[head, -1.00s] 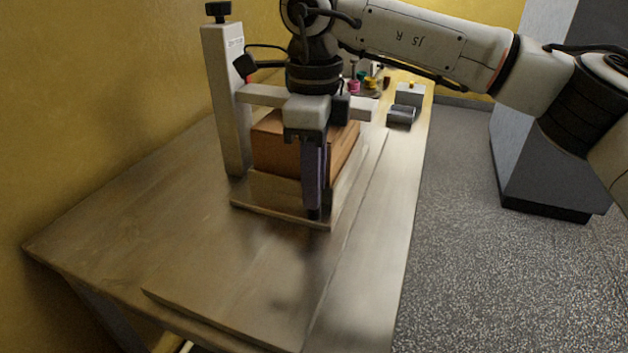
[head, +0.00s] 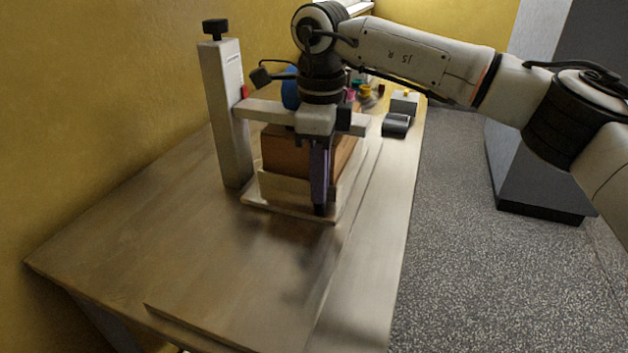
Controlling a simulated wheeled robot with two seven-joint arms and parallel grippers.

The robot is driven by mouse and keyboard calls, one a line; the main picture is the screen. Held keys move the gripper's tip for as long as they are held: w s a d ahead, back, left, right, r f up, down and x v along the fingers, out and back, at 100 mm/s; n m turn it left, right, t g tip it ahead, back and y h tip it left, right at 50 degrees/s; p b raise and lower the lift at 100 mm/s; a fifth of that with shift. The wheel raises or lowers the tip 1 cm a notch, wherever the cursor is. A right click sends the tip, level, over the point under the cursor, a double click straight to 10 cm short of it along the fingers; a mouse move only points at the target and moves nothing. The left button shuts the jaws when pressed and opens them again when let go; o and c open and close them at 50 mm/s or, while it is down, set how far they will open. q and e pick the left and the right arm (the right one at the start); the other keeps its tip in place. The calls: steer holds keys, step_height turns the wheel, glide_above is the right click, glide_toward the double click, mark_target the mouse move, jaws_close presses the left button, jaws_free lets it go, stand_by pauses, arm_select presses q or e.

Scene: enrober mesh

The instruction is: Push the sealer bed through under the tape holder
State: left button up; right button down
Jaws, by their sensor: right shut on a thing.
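The sealer bed (head: 285,188) is a pale flat board with a low upright plate at its near end. It lies on the table with a brown carton (head: 287,150) standing on it behind the plate. The tape holder (head: 226,115) is a pale post on the left with a black knob and a crossbar reaching right over the carton. A blue roll (head: 290,88) shows behind my wrist. My right gripper (head: 319,207) points down and is shut on the bed's near end; its fingers hide part of the plate. My left gripper is out of view.
The wooden table (head: 170,240) is clear in front of the bed. Beyond it are a dark grey block (head: 396,124), a pale box (head: 404,102) and several small coloured items. A yellow wall is on the left; a grey cabinet (head: 545,150) stands right of the table.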

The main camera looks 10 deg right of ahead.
steer(key=c, duration=1.9)
jaws_free()
steer(key=shift+a, duration=0.1)
steer(key=shift+r, duration=0.1)
step_height(320, 180, up, 10)
steer(key=shift+r+p, duration=0.1)
steer(key=shift+p, duration=0.2)
